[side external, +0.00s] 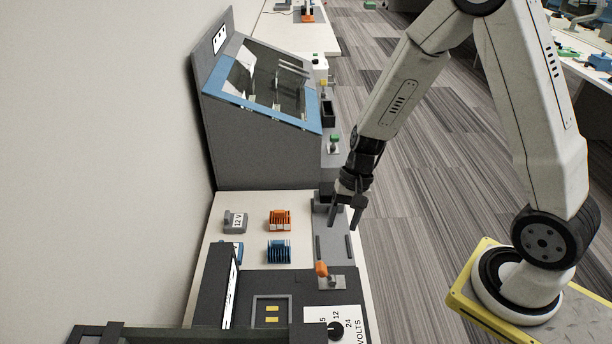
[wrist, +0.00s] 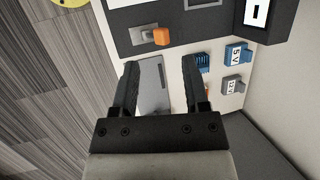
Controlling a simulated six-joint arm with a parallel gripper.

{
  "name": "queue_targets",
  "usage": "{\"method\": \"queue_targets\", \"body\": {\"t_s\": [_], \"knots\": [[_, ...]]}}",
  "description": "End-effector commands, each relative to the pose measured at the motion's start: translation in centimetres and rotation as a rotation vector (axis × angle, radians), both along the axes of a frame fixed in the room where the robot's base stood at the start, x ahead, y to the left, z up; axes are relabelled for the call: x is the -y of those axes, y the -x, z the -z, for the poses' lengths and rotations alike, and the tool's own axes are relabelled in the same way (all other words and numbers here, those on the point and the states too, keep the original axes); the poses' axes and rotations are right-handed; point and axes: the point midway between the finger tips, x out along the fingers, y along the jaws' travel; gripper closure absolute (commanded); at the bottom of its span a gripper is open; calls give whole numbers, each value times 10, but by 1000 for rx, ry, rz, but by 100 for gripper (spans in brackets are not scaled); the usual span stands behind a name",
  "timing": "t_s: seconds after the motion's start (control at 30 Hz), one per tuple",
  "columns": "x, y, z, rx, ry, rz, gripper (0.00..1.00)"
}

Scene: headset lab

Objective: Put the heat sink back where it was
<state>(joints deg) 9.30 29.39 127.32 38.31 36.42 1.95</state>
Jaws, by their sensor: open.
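Two finned blocks that look like heat sinks stand on the white bench top: an orange one (side external: 280,220) and, nearer the side camera, a blue one (side external: 278,252). In the wrist view the blue finned block (wrist: 203,63) shows beside the right finger, and only a sliver of orange shows. My gripper (side external: 345,215) is open and empty above a grey slotted plate (side external: 331,254) at the bench's right edge. In the wrist view my gripper (wrist: 160,66) has its fingers spread over that plate (wrist: 152,87). I cannot tell which block the task means.
A grey 12 V block (side external: 236,220) and a blue 5 V block (wrist: 238,53) stand near the wall. An orange-handled lever (side external: 321,269) rises close to the plate. A dark panel (side external: 285,290) with a volts dial lies in front; a blue-framed cabinet (side external: 262,150) stands behind.

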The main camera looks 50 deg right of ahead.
Motion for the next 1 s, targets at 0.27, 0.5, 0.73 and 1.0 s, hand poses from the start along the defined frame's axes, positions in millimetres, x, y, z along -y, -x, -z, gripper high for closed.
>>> {"method": "queue_targets", "body": {"t_s": [0.27,0.5,0.73,1.0], "knots": [[7,26,-40,178,213,-336,42],[11,41,-67,333,366,-596,42],[12,47,-78,412,435,-722,42],[12,48,-79,420,441,-736,42]]}}
